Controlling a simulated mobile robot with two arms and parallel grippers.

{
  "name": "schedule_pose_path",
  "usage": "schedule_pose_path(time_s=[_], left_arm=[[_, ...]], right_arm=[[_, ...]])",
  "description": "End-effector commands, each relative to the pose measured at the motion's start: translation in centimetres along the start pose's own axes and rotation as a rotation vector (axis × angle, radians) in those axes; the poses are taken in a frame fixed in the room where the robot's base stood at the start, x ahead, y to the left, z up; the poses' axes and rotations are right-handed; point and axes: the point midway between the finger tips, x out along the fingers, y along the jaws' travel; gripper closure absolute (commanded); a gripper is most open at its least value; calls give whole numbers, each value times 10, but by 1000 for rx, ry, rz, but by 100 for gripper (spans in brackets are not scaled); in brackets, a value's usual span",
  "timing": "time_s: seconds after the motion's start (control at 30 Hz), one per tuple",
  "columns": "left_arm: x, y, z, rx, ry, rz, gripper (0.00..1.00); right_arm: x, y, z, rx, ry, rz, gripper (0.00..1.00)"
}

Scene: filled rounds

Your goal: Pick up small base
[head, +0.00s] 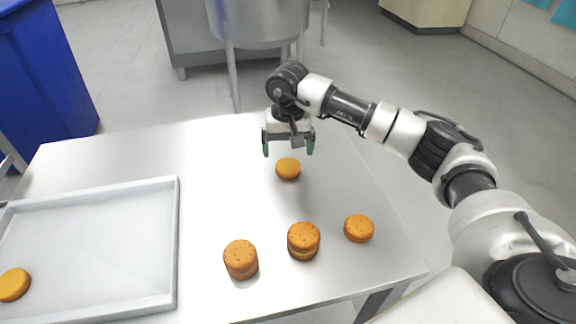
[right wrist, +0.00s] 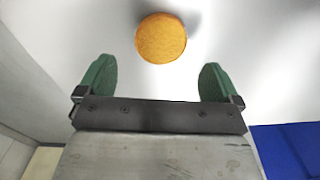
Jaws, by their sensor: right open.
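A small plain orange-brown round (head: 288,168), matching a small base, lies flat on the metal table below my right gripper (head: 288,147). The same small round shows in the right wrist view (right wrist: 161,38), ahead of and between the fingertips, apart from them. My right gripper (right wrist: 158,80) is open and empty, with its green fingers spread above the table. Another flat round (head: 14,285) lies in the tray at the left. A speckled flat round (head: 359,228) lies at the right of the table. My left gripper does not show.
Two taller filled rounds, one at the front middle (head: 241,259) and one beside it (head: 303,240), stand on the table (head: 215,160). A pale rimmed tray (head: 176,240) takes up the left side. The table around the small round is clear.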

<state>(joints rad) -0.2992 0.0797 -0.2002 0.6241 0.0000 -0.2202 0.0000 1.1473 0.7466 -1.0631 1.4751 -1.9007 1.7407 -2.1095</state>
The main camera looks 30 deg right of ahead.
Motion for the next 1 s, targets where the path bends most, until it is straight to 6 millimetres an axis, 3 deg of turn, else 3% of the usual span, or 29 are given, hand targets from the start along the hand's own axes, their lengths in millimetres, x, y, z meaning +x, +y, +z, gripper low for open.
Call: schedule_pose_path(time_s=[0.3, 0.57, 0.83, 1.0], left_arm=[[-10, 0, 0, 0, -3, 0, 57], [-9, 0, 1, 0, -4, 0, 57], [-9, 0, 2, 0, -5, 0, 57], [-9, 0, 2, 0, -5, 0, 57]], right_arm=[[42, -1, 5, 0, -2, 0, 5], [45, 0, 5, 0, 0, 0, 5], [45, 0, 5, 0, 0, 0, 45], [45, 0, 5, 0, 0, 0, 46]])
